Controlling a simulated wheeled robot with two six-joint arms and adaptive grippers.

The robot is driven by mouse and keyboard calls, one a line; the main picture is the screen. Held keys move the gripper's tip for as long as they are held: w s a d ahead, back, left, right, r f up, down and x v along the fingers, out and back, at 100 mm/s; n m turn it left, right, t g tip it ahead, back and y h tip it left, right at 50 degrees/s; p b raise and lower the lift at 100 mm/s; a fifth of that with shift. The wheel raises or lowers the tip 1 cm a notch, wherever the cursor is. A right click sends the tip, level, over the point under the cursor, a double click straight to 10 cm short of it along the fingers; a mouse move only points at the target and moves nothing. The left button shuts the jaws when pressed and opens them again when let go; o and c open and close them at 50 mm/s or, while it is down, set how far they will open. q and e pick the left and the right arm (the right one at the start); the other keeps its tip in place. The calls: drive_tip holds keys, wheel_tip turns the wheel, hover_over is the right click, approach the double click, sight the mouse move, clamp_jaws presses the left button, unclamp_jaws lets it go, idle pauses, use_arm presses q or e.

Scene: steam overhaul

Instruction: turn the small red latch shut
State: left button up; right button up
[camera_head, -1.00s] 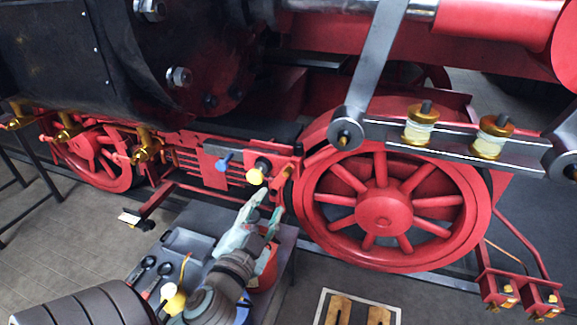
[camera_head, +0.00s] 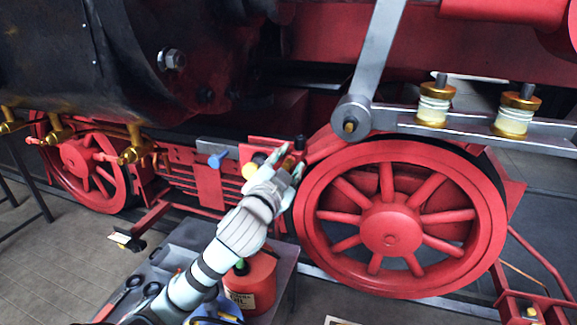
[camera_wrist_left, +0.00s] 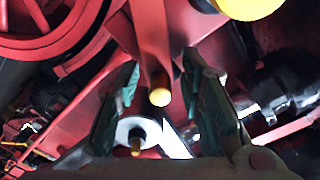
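My left gripper (camera_head: 288,163) is raised at the red panel beside the large wheel, its two fingers spread and apart. In the left wrist view, the gripper (camera_wrist_left: 160,105) is open. A narrow red piece with a brass-coloured round tip, which looks like the small red latch (camera_wrist_left: 153,45), shows between the two fingers. I see a gap on each side of it, and cannot tell whether a finger touches it. In the head view the latch is largely hidden by the fingers. My right gripper is in neither view.
A yellow knob (camera_head: 250,171) and a blue knob (camera_head: 217,160) sit left of my fingers. The large red wheel (camera_head: 390,230) is close on the right. Below my arm, a grey table (camera_head: 284,268) carries a red can (camera_head: 256,285) and tools.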

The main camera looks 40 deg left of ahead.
use_arm(q)
clamp_jaws()
